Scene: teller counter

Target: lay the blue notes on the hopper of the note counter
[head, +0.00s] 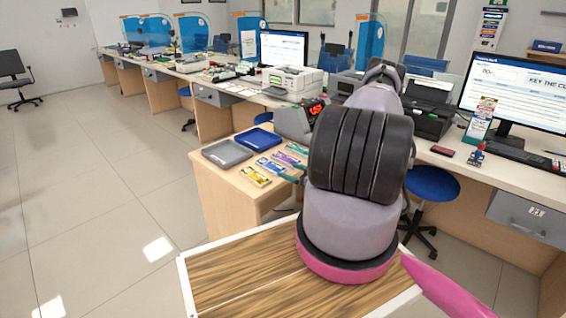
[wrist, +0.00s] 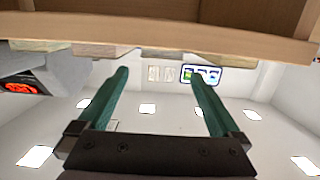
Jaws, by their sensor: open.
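The blue notes (head: 269,166) lie flat on the side table, between the yellow notes (head: 255,177) and the purple notes (head: 287,158). The grey note counter (head: 292,122) with a red display stands behind them; my arm partly covers it, and its hopper is not clear. In the wrist view the note counter (wrist: 45,75) is at the left. My gripper (wrist: 160,78) is open and empty, its teal fingers pointing at the table edge. Note bundles show edge-on beyond the fingertips, their colours hard to tell. In the head view the fingers show just right of the blue notes.
A grey tray (head: 227,153) and a blue tray (head: 257,139) lie on the table left of and behind the notes. Green notes (head: 298,149) lie beside the purple ones. A blue stool (head: 432,184) stands at the right.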

